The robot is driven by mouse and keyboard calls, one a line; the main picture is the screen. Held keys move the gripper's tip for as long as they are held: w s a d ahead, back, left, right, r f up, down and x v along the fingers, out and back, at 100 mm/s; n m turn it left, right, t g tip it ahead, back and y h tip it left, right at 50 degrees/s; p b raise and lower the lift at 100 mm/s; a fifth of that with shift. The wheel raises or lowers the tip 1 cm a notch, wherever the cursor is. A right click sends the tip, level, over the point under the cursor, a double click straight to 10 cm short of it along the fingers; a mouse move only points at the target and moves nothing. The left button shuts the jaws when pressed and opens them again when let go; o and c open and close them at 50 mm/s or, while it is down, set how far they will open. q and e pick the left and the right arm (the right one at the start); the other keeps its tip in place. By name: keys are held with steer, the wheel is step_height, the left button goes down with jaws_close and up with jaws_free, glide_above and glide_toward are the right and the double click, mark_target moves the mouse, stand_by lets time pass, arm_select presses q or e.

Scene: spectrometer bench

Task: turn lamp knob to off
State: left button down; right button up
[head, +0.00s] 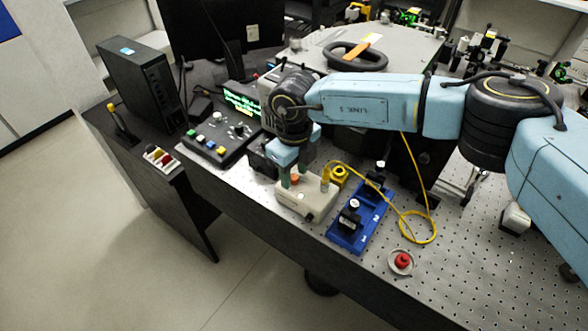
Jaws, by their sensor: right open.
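The lamp box (313,201) is a small off-white unit on the perforated bench, with a yellow fiber connector (325,178) on its right. An orange knob (295,179) shows on top of it, partly hidden by my right gripper. My right gripper (294,176) points down over the lamp box, with its fingers open around the knob. I cannot tell whether the fingers touch it. The knob's marks are too small to read. My left gripper is not in view.
A yellow fiber (434,230) loops right past a blue tray (345,236) with black holders. A red button (402,260) sits near the front edge. A black control panel (221,142) with coloured buttons stands left. The bench at front right is mostly clear.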

steer(key=shift+f, duration=0.15)
steer(key=shift+c, duration=0.4)
jaws_close()
